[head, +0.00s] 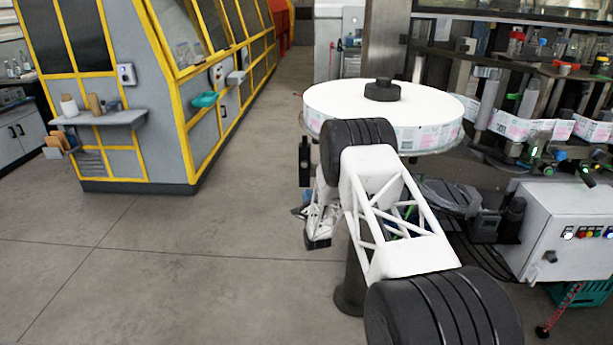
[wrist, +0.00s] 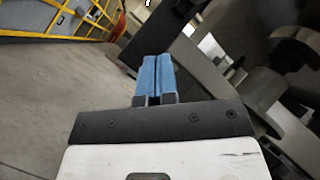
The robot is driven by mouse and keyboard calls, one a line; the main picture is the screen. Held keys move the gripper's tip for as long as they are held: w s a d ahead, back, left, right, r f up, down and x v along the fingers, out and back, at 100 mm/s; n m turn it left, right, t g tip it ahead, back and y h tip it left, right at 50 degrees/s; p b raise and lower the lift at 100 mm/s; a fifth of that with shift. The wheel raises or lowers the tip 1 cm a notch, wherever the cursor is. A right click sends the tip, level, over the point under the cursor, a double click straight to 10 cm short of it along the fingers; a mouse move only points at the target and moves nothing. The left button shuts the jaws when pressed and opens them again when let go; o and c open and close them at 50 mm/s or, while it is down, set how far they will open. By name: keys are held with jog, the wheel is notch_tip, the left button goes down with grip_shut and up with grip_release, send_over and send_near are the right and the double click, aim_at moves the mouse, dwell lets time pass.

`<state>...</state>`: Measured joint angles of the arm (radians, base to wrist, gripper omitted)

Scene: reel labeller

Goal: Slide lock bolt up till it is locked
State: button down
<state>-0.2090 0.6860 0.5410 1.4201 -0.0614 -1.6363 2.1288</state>
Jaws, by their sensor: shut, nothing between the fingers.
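My gripper (wrist: 157,78) shows two blue fingers pressed together in the wrist view, with nothing between them. In the head view my arm hides much of the machine, and the hand is low, below the left side of the reel; its fingertips are hard to make out there. I cannot pick out the lock bolt for certain. A dark upright part (head: 305,162) hangs at the reel's left edge. In the wrist view, dark metal machine parts (wrist: 160,28) lie just beyond and to the right of the fingertips. I cannot tell whether the fingers touch them.
A large white label reel (head: 340,99) with a black hub (head: 382,90) lies flat above my arm. A control box (head: 565,225) with coloured buttons stands at the right. A yellow-framed machine (head: 140,140) is at the left. The floor (head: 150,265) between is clear.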

jog(key=s+f+m+t, duration=0.1)
jog(key=m, duration=0.2)
jog(key=s+d+f+m+t+h, duration=0.1)
jog(key=m, duration=0.2)
jog(key=s+f+m+t, duration=0.1)
jog(key=m, duration=0.2)
jog(key=shift+s+d+f+m+h, duration=0.2)
jog(key=shift+s+m+h, duration=0.1)
jog(key=shift+s+m, duration=0.1)
jog(key=shift+r, duration=0.1)
send_near(305, 154)
jog(key=w+f, duration=0.2)
jog(key=w, duration=0.1)
jog(key=shift+w+a, duration=0.1)
jog(key=shift+a+r, duration=0.2)
jog(key=shift+r, duration=0.8)
